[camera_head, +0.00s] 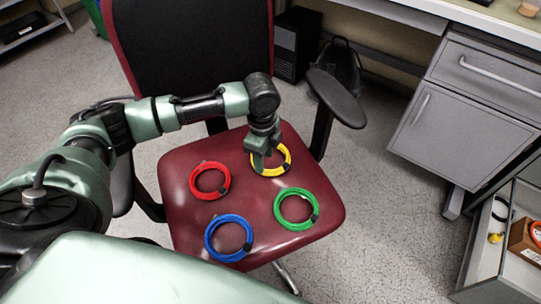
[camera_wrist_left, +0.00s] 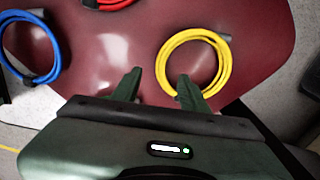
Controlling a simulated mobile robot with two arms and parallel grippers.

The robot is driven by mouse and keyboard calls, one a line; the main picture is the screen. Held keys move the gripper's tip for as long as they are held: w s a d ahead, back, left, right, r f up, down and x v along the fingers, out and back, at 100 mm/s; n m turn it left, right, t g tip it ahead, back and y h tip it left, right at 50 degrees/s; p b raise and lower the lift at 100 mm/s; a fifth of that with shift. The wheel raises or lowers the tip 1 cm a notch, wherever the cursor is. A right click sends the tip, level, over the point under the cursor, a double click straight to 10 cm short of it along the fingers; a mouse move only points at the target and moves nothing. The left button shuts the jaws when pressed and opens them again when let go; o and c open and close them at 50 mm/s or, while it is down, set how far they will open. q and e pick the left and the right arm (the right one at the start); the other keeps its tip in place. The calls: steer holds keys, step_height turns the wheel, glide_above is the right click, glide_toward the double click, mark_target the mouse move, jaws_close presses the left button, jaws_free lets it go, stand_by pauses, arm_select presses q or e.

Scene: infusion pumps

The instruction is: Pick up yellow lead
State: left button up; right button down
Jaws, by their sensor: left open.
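The yellow lead (camera_head: 286,160) is a coiled ring lying at the back right of the red chair seat. My left gripper (camera_head: 264,160) is over its left part in the head view. In the left wrist view the yellow lead (camera_wrist_left: 226,68) is right of centre. There my left gripper (camera_wrist_left: 155,85) is open, with its right fingertip close to or over the coil's lower left edge and its left fingertip over bare seat. I cannot tell whether a finger touches the coil. My right gripper is not in view.
On the seat (camera_head: 250,205) lie a red lead (camera_head: 194,188), a blue lead (camera_head: 208,247) and a green lead (camera_head: 279,199). The chair backrest (camera_head: 190,50) rises behind, and an armrest (camera_head: 338,98) is at the right. A cabinet (camera_head: 440,130) with an open drawer stands further right.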

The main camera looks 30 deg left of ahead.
mark_target(285, 167)
arm_select(q)
steer(key=shift+f, duration=0.3)
steer(key=f, duration=0.1)
steer(key=f+b, duration=0.1)
steer(key=f, duration=0.1)
steer(key=f+b, duration=0.1)
steer(key=shift+w+a+f, duration=0.1)
steer(key=shift+a+f, duration=0.15)
steer(key=shift+a, duration=0.15)
steer(key=shift+f, duration=0.2)
steer(key=shift+r, duration=0.1)
jaws_close()
